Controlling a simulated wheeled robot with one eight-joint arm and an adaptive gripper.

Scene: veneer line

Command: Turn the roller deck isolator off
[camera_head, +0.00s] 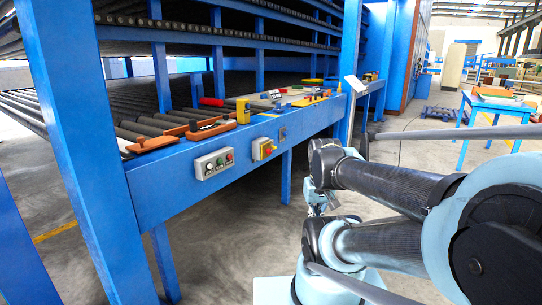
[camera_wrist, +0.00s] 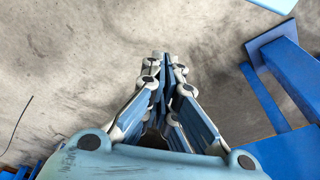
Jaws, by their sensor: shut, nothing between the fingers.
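The knob's position is too small to read, as is any label. My gripper (camera_head: 319,208) hangs right of and below this box, in front of the deck and apart from it, partly hidden by my arm. In the wrist view my gripper (camera_wrist: 165,56) points at the concrete floor, its fingers closed together with nothing between them. The isolator is not in the wrist view.
Orange-based tools (camera_head: 152,143) and a yellow cup (camera_head: 243,110) lie along the deck's edge. Blue uprights (camera_head: 82,130) stand at left. The floor (camera_head: 225,235) before the beam is clear.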

